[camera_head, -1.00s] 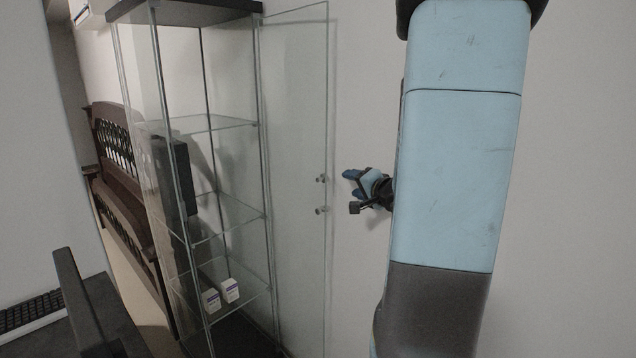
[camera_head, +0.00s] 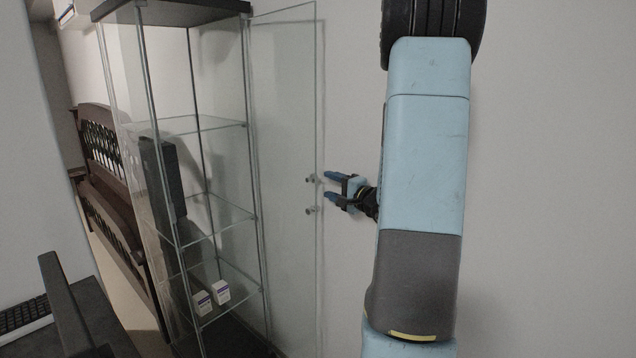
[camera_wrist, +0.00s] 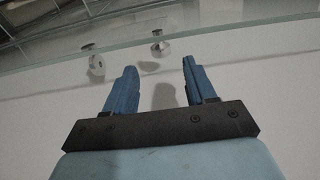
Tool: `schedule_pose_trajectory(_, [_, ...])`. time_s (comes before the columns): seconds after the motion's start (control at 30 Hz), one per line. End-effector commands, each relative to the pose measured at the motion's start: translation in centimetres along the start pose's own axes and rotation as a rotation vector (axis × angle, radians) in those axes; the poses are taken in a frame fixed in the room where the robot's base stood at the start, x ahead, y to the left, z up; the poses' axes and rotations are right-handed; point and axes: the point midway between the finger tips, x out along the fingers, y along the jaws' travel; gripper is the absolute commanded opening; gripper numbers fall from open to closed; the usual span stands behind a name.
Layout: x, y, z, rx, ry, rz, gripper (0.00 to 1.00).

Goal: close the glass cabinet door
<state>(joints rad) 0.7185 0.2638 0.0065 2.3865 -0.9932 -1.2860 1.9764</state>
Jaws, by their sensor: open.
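The glass cabinet (camera_head: 194,15) stands left of centre in the head view, with a dark top and clear shelves. Its glass door (camera_head: 285,110) is swung open to the right, near the wall. Two small metal knobs (camera_head: 312,180) sit near the door's free edge. My gripper (camera_head: 327,185) is open and empty, just right of that edge at about knob height. In the wrist view my gripper (camera_wrist: 160,75) shows two blue fingers apart, pointing toward the door's edge (camera_wrist: 225,30) and the knobs (camera_wrist: 160,47). I cannot tell whether a finger touches the glass.
Two small white boxes (camera_head: 221,292) stand on a low cabinet shelf. A dark wooden bench (camera_head: 112,205) is behind the cabinet at left. A dark desk with a keyboard (camera_head: 25,313) is at lower left. A plain wall (camera_head: 550,180) fills the right.

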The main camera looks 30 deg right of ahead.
Motion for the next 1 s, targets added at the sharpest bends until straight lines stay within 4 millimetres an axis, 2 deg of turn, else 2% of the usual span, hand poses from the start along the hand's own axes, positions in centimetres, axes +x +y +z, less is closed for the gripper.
schedule_pose_trajectory(0.1, [2.1, 0.0, 0.1, 0.000, -0.002, 0.000, 0.55])
schedule_pose_trajectory(0.3, [4.6, 0.0, 0.0, -0.001, 0.000, 0.000, 0.55])
schedule_pose_trajectory(0.5, [5.6, 0.0, 0.0, 0.000, 0.000, 0.001, 0.55])
schedule_pose_trajectory(0.77, [5.7, 0.0, 0.0, 0.000, 0.000, 0.001, 0.55])
schedule_pose_trajectory(1.0, [5.7, 0.0, 0.0, 0.000, 0.000, 0.001, 0.34])
